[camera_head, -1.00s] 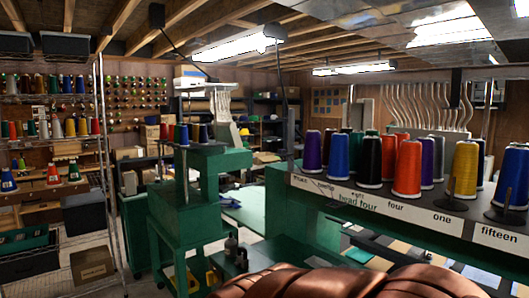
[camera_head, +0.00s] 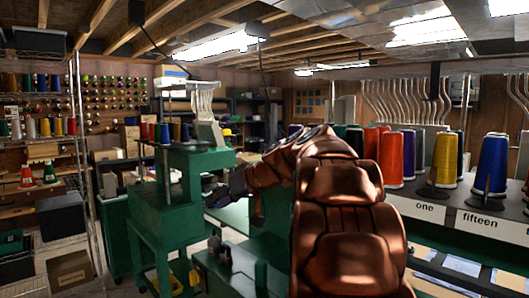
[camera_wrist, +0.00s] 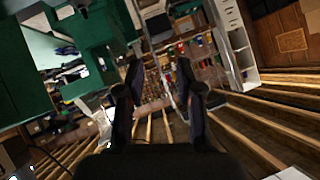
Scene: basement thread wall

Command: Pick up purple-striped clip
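I cannot make out a purple-striped clip in any view. My gripper (camera_wrist: 160,68) is open in the wrist view, with its two dark fingers apart and nothing seen between them.
A green machine stand (camera_head: 180,205) stands left of centre. A wire rack (camera_head: 85,190) with spools and bins is at left.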

